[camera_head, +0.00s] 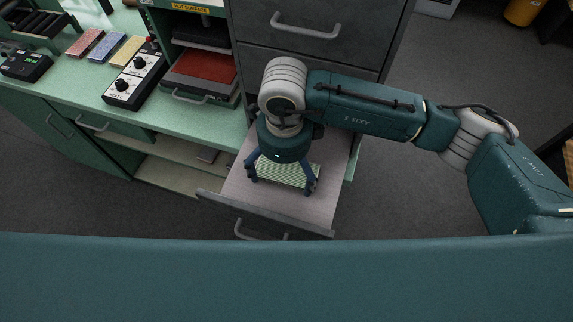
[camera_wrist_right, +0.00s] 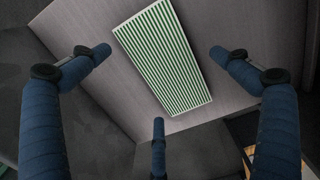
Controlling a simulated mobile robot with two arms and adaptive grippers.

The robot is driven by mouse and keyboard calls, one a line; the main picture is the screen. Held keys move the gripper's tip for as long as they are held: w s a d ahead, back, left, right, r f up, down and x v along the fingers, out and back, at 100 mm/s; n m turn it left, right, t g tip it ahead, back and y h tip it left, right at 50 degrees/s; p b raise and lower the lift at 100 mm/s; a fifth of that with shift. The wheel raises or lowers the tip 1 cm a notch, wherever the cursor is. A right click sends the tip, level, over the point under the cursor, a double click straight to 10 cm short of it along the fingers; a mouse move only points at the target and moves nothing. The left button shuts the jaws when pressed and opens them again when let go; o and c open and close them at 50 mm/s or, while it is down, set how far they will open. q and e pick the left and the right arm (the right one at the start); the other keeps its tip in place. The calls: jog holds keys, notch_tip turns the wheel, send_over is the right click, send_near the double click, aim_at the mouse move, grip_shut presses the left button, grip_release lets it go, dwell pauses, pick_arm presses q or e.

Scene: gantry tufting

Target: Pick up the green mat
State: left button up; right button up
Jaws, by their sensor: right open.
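The green mat (camera_head: 290,173) is a flat rectangle with green and white stripes, lying on the bottom of an open grey drawer (camera_head: 243,190). In the right wrist view the whole mat (camera_wrist_right: 163,55) shows, set at a slant on the drawer floor (camera_wrist_right: 85,25). My right gripper (camera_head: 281,180) points down over the mat with its fingers spread. In the wrist view its fingers (camera_wrist_right: 160,75) stand apart around the mat, with nothing between them. The gripper partly hides the mat in the head view. My left gripper is not in view.
The drawer front has a handle (camera_head: 258,232). A grey cabinet (camera_head: 290,50) stands behind it. On the left, a green bench (camera_head: 70,85) holds a white control box (camera_head: 134,80) and red, blue and yellow pads. A red mat (camera_head: 203,65) lies in a slot under a hot-surface label.

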jog(key=shift+f, duration=0.5)
jog(key=shift+c, duration=0.3)
jog(key=c, duration=1.2)
